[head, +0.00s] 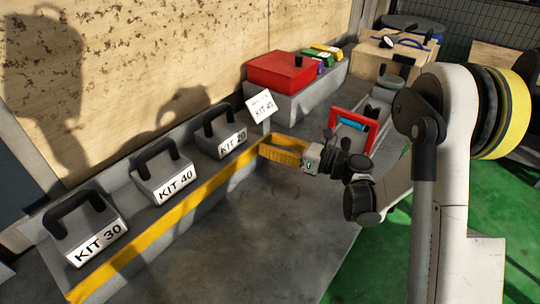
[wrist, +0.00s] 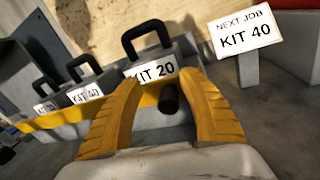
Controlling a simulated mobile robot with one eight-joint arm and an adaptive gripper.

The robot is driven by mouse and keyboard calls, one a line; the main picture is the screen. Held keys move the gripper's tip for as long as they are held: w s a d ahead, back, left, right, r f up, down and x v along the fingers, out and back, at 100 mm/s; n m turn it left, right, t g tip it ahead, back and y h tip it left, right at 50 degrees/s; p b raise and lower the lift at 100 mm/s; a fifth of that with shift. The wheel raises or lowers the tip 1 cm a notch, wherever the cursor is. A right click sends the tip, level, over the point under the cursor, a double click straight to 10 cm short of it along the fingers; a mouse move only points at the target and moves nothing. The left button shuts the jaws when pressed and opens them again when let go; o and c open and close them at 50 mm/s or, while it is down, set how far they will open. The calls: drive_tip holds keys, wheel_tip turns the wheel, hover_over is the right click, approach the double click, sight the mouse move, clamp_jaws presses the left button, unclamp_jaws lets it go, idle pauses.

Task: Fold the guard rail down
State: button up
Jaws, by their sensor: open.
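The yellow guard rail (head: 165,216) runs along the front of a grey shelf, across the fronts of the kit cases. It also shows in the wrist view (wrist: 58,119), its right part passing behind my yellow fingers. My gripper (head: 263,148) is at the rail's far right end, fingers pointing at it. In the wrist view my gripper (wrist: 160,90) is open, and a dark round-ended knob or grip (wrist: 169,98) shows between the fingers. I cannot tell whether the fingers touch it. The rail's hinges are not clear.
Kit cases with black handles stand behind the rail: KIT 30 (head: 85,230), KIT 40 (head: 162,175) and KIT 20 (head: 223,133). A sign (wrist: 246,33) reads "NEXT JOB KIT 40". A red box (head: 282,72) stands beyond on a grey block. The grey floor before the rail is clear.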

wheel_tip(320, 180, up, 4)
drive_tip(key=shift+r, duration=0.25)
drive_tip(key=shift+d, duration=0.1)
drive_tip(key=s+d+f+m+g+h+p, duration=0.1)
drive_tip(key=s+d+f+m+h+p, duration=0.2)
drive_tip(key=d, duration=0.5)
drive_tip(key=shift+n+h, duration=0.6)
drive_tip(key=b+x, duration=0.1)
drive_tip(key=x, duration=0.2)
drive_tip(key=s+b+x, duration=0.1)
drive_tip(key=x, duration=0.5)
drive_tip(key=shift+s+a+f+b, duration=0.15)
drive_tip(key=shift+a+f+b, duration=0.15)
drive_tip(key=shift+a+b, duration=0.15)
drive_tip(key=shift+w+a+f, duration=0.1)
drive_tip(key=shift+w+a, duration=0.15)
drive_tip(key=shift+a, duration=0.2)
clamp_jaws()
